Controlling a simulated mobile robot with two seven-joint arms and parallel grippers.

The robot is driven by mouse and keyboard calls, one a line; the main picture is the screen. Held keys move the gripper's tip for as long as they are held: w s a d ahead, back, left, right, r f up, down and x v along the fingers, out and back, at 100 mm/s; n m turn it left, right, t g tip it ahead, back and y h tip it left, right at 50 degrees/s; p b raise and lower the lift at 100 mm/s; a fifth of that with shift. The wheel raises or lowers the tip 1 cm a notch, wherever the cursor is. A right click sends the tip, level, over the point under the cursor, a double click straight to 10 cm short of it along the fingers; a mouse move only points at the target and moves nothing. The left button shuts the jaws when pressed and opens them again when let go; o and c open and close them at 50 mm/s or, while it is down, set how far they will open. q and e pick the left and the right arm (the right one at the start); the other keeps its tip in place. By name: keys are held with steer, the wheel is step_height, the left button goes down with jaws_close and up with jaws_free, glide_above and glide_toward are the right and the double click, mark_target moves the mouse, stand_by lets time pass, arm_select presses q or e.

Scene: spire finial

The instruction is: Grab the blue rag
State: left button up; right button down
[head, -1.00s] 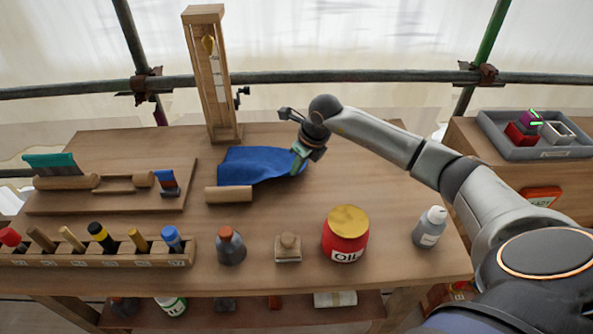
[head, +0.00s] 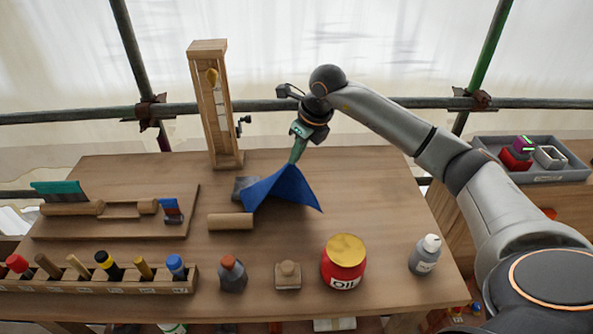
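The blue rag (head: 285,190) hangs in a peak from my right gripper (head: 296,154), near the middle of the table. Its top is pinched between the fingers, and its lower edges droop to or just above the table top; I cannot tell whether they touch it. The gripper points down and is shut on the rag. My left gripper is not in view.
A grey block (head: 243,187) and a wooden cylinder (head: 230,221) lie left of the rag. A tall wooden frame (head: 226,120) stands behind. An oil jar (head: 344,264), bottles and a tool rack (head: 110,286) line the front.

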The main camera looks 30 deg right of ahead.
step_height(320, 180, up, 19)
stand_by(0.5)
